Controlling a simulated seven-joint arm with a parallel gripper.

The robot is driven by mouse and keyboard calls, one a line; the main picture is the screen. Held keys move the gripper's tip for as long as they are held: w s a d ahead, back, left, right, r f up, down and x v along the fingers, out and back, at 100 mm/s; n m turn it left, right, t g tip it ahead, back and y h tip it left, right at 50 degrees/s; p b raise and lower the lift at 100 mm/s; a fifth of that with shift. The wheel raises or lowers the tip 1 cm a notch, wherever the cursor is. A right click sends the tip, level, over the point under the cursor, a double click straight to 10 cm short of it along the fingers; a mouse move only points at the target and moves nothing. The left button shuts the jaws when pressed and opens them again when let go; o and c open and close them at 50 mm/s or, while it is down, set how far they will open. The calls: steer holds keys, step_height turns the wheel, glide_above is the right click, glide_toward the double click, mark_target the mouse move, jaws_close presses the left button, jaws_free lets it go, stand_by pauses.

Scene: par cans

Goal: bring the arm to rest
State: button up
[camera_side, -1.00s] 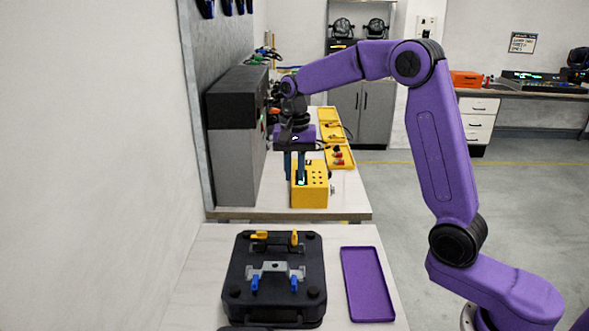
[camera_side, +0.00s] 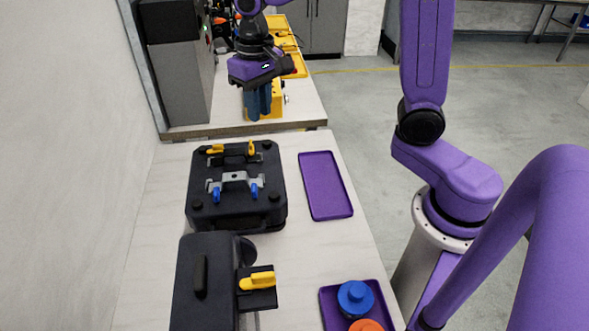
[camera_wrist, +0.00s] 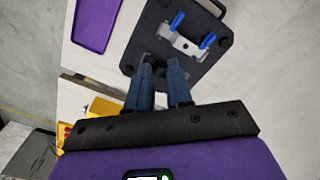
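My gripper (camera_side: 259,116) hangs over the far bench in the side view, tilted, with its dark blue fingers pointing down. It is in front of a yellow block (camera_side: 279,97) and partly hides it. I cannot tell whether they touch in that view. In the wrist view the two fingertips of my gripper (camera_wrist: 160,65) stand apart with a gap and nothing between them. The black fixture plate (camera_wrist: 150,30), with a grey bracket (camera_wrist: 178,43) and blue clamps, lies beyond the fingertips there.
In the side view the black plate (camera_side: 270,210) sits on the near bench. A purple tray (camera_side: 325,186) lies beside it. A black machine with a yellow lever (camera_side: 258,281) stands nearer. A second tray (camera_side: 328,300) holds a blue-topped can (camera_side: 355,297) and an orange one (camera_side: 366,325). A grey cabinet (camera_side: 184,85) stands left.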

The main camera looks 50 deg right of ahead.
steer(key=s+d+f+n, duration=0.1)
steer(key=s+n, duration=0.5)
steer(key=s, duration=0.6)
steer(key=s+d+f+n, duration=0.2)
steer(key=s+n, duration=0.5)
steer(key=s, duration=0.5)
steer(key=shift+d+f, duration=0.25)
steer(key=shift+f, duration=0.05)
